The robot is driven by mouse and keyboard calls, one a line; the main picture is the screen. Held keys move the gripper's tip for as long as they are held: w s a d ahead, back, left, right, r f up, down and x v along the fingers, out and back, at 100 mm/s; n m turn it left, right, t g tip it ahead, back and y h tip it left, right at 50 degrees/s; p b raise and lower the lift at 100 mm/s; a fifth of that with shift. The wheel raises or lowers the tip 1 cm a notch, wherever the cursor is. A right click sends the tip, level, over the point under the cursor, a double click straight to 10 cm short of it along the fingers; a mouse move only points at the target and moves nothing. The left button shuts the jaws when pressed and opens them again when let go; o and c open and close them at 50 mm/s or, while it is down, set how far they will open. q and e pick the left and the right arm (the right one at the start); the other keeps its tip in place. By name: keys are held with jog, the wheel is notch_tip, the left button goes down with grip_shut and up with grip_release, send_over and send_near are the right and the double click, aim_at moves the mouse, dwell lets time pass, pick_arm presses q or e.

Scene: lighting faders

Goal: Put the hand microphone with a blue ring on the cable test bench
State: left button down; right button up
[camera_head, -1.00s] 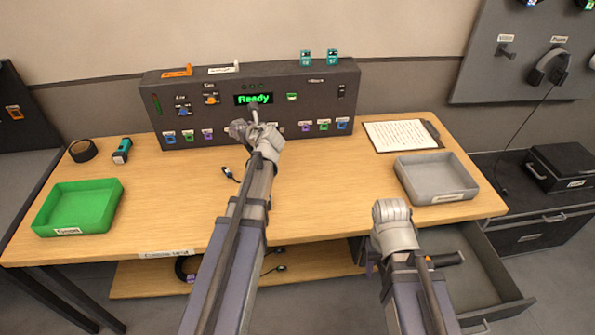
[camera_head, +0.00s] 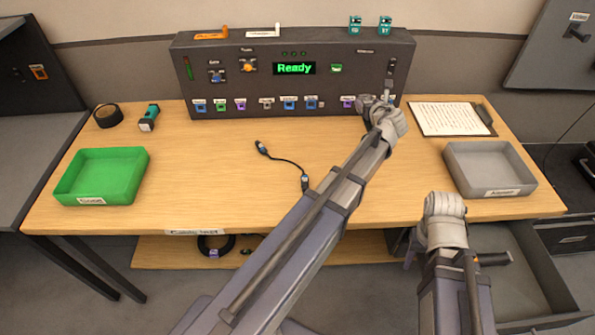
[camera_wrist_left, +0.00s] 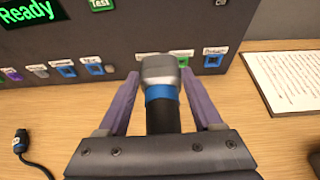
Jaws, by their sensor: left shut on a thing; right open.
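The hand microphone (camera_wrist_left: 160,75) has a grey head, a blue ring and a black handle. My left gripper (camera_wrist_left: 163,110) is shut on it, with a purple finger on each side. In the head view my left gripper (camera_head: 372,104) is above the back of the wooden cable test bench (camera_head: 210,170), in front of the right end of the dark test panel. The microphone is hard to make out there. I cannot tell whether it touches the bench. My right gripper (camera_head: 442,212) is near the bench's front right edge, its fingers mostly hidden.
The test panel (camera_head: 290,90) reads "Ready". A short cable (camera_head: 285,162) lies mid-bench. A green tray (camera_head: 100,178), tape roll (camera_head: 108,115) and torch (camera_head: 149,118) are on the left. A grey tray (camera_head: 490,170) and clipboard (camera_head: 452,119) are on the right. A drawer (camera_head: 530,265) is open below.

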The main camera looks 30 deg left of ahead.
pick_arm(q)
jog(key=f+b, duration=0.3)
jog(key=d+f+b, duration=0.1)
jog(key=f+b, duration=0.2)
jog(key=f, duration=0.1)
jog(key=d+f+b, duration=0.1)
jog(key=f+b, duration=0.2)
jog(key=b, duration=0.1)
jog(key=shift+w+d+f, duration=0.15)
jog(key=shift+w+f, duration=0.1)
dwell(0.4)
jog(key=shift+f+b, duration=0.2)
jog(key=shift+b, duration=0.1)
jog(key=shift+c, duration=0.2)
grip_release()
jog(key=shift+r, duration=0.1)
